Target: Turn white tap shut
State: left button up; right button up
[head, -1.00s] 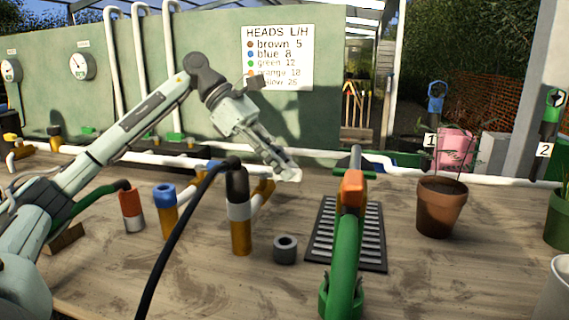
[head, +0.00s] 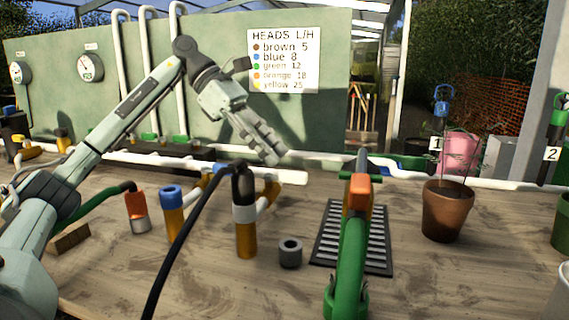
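A white pipe (head: 235,171) runs along the back of the bench, and its right end shows just below my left gripper. I cannot make out a separate white tap handle on it. My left gripper (head: 272,157) reaches in from the left, tilted down, above and behind the black-topped upright pipe. It appears empty, with its fingers seen from the side, so the gap between them is unclear. I cannot tell whether it touches the white pipe. My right gripper is not in view.
A black hose (head: 185,228) arches across the front to the black-and-yellow upright pipe (head: 245,228). A green standpipe with an orange top (head: 357,200) stands before a black grate (head: 384,258). A grey ring (head: 290,254) and a plant pot (head: 445,212) stand nearby.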

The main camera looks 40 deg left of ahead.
pick_arm(q)
jog(key=v, duration=0.7)
jog(key=shift+s, duration=0.1)
dwell(0.4)
